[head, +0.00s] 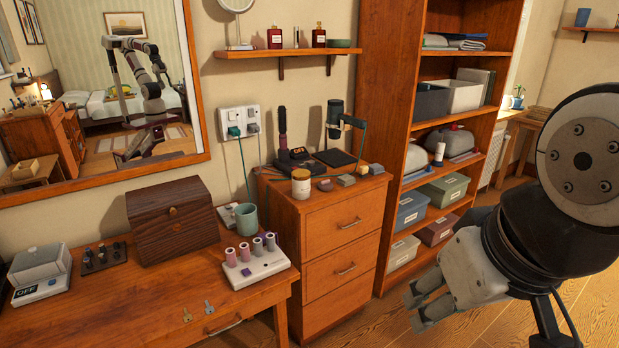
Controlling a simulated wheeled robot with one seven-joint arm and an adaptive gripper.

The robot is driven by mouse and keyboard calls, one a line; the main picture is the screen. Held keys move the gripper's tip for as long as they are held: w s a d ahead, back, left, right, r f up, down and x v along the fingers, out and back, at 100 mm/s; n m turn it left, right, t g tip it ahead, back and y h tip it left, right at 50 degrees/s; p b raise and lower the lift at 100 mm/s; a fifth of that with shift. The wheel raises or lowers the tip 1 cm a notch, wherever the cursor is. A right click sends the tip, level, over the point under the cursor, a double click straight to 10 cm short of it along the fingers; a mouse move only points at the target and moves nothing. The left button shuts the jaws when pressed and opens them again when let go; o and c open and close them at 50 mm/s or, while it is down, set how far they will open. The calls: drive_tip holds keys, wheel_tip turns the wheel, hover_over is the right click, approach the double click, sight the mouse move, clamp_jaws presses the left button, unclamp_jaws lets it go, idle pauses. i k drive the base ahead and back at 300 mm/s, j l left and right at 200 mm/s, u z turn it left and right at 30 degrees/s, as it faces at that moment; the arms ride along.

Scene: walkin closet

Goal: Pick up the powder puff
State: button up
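I cannot tell for certain which thing is the powder puff. The likeliest is a small, flat, rounded brownish-pink item (325,185) on the front of the wooden drawer cabinet's top, right of a lidded cream jar (301,184). Beside it lie small blocky items, a tan-grey one (346,180) and a grey one (376,169). My gripper (416,309) is at the lower right, low in front of the shelf unit and well apart from the cabinet top. Its fingers look parted, with nothing visible between them.
The drawer cabinet (345,226) also holds a dark upright brush-like tool (283,127) and a black stand (335,118). A desk at left carries a wooden box (173,220), a spool rack (257,265) and a mug (246,216). A tall shelf unit (394,130) stands right of the cabinet.

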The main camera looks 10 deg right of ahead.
sight(325, 184)
drive_tip(key=i+l+z, duration=0.2)
drive_tip(key=i, duration=0.85)
drive_tip(key=i+l+z, duration=0.2)
drive_tip(key=i, duration=0.9)
